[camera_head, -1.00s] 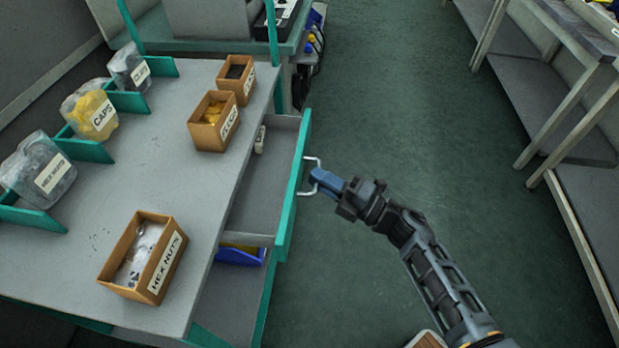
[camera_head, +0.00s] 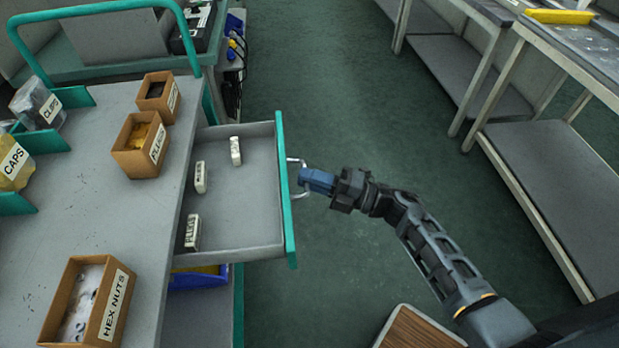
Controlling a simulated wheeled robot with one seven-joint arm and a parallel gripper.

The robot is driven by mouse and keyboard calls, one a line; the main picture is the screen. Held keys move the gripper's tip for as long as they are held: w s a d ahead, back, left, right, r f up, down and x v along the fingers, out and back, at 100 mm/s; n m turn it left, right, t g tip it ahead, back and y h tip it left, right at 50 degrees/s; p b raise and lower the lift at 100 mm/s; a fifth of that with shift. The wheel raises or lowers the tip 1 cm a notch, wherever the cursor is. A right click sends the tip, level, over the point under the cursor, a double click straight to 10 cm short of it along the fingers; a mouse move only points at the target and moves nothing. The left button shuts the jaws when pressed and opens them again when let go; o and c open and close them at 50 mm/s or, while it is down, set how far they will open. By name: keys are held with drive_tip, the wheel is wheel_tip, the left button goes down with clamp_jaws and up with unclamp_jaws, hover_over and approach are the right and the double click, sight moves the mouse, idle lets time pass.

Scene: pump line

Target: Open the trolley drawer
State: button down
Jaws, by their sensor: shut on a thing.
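The trolley drawer (camera_head: 245,222) is pulled out to the right from under the trolley's grey top (camera_head: 105,190). Its green front (camera_head: 285,215) carries a pale bow handle (camera_head: 294,161). My gripper (camera_head: 307,180) is shut on this handle, with my arm reaching in from the lower right. Inside the drawer lie a white block (camera_head: 235,151), a second white block (camera_head: 201,177) and a labelled white block (camera_head: 192,232). The back of the drawer is hidden under the trolley top.
Open boxes stand on the trolley top, among them the hex nuts box (camera_head: 88,302). A blue bin (camera_head: 198,277) sits below the drawer. A bench with a lower shelf (camera_head: 560,185) stands at the right. The green floor (camera_head: 330,90) between is clear.

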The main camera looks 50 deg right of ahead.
drive_tip(key=c, duration=1.2)
unclamp_jaws()
drive_tip(key=shift+b+v, duration=0.65)
drive_tip(key=shift+v, duration=3.3)
drive_tip(key=s+a+r+m+g+h, duration=0.1)
drive_tip(key=s+a+r+m+h, duration=0.1)
drive_tip(key=s+a+r+m, duration=0.3)
drive_tip(key=s+a+r+m+g+h+p, duration=0.1)
drive_tip(key=s+a+r+m+h, duration=0.2)
drive_tip(key=s+a+r+m, duration=0.2)
drive_tip(key=s+a+r+m+g+h, duration=0.1)
drive_tip(key=s+a+r+m, duration=0.4)
drive_tip(key=s+m, duration=0.5)
drive_tip(key=shift+s+a+r+m+g+h+p, duration=0.1)
drive_tip(key=shift+a+m+g+h+p, duration=0.1)
drive_tip(key=shift+a+m+h, duration=0.3)
drive_tip(key=shift+s+a+r+m+g+h+p, duration=0.1)
drive_tip(key=shift+a+r+m+g+h, duration=0.15)
drive_tip(key=shift+a, duration=0.4)
